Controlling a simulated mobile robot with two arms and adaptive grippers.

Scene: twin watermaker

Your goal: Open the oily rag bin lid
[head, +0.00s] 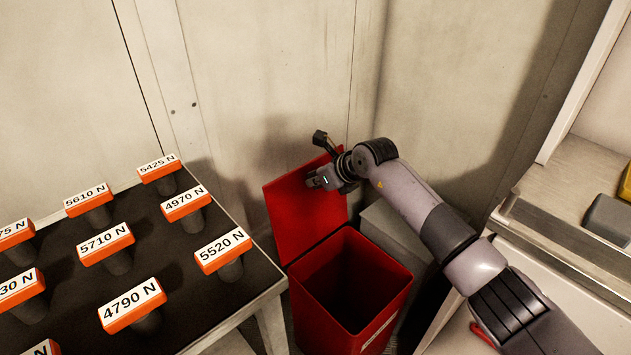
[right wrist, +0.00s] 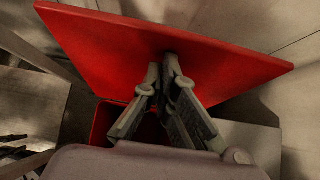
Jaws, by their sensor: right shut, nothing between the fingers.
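The red oily rag bin (head: 350,285) stands on the floor between a table and a cabinet, and its inside shows dark and open from above. Its red lid (head: 300,215) is raised and stands up at the back left of the bin's mouth. My right gripper (head: 318,181) is at the upper part of the lid, with its arm reaching in from the right. In the right wrist view the fingers (right wrist: 168,70) are shut with nothing between them, and their tips are at the lid (right wrist: 150,40). I cannot tell whether they touch it. My left gripper is not in view.
A dark-topped table (head: 190,285) on the left holds several orange labelled blocks. A grey box (head: 392,228) stands behind the bin. A shelf or cabinet (head: 575,205) with grey and yellow items is on the right. Pale wall panels close off the back.

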